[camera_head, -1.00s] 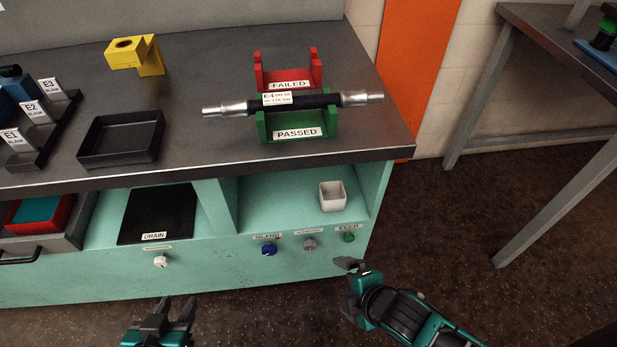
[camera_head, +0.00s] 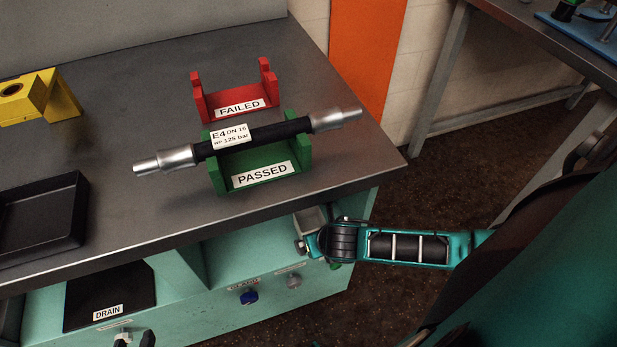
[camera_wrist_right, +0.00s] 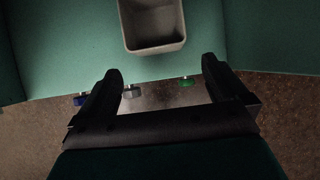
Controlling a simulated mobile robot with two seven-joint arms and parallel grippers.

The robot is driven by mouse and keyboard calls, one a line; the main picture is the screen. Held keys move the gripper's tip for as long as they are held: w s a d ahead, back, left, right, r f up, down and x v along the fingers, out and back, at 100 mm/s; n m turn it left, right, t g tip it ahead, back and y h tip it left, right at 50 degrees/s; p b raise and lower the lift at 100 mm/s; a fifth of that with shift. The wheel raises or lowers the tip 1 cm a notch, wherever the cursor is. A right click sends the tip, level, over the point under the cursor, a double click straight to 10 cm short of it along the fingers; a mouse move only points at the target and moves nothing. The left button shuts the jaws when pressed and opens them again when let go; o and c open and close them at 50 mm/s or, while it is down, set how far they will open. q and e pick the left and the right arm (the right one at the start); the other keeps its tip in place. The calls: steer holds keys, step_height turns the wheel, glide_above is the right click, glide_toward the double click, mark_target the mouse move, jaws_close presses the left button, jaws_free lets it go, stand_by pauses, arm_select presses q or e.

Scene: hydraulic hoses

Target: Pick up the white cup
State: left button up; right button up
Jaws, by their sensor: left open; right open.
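The white cup (camera_head: 308,219) stands in the teal recess under the bench top, mostly hidden behind my right gripper (camera_head: 302,247) in the head view. In the right wrist view the square, open-topped cup (camera_wrist_right: 153,27) is at the top, cut by the frame edge. My right gripper (camera_wrist_right: 160,85) is open and empty, its two fingers pointing toward the cup, just short of it and apart from it.
A hose labelled E4 (camera_head: 262,136) lies across the green PASSED stand (camera_head: 262,176); the red FAILED stand (camera_head: 236,94) is behind. A black tray (camera_head: 40,220) and yellow block (camera_head: 38,96) are left. Blue (camera_head: 249,296) and grey (camera_head: 293,281) knobs sit on the front panel below the cup.

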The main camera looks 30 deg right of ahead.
mark_target(306, 220)
steer(key=w, duration=0.3)
steer(key=shift+w+d, duration=0.15)
steer(key=shift+d, duration=0.25)
steer(key=w, duration=0.1)
steer(key=w+f+b, duration=0.1)
steer(key=w+f, duration=0.1)
steer(key=shift+d+b, duration=0.3)
steer(key=shift+b, duration=0.1)
steer(key=shift+w+d+f, duration=0.1)
steer(key=shift+w+f, duration=0.2)
steer(key=shift+w, duration=0.05)
steer(key=c, duration=1)
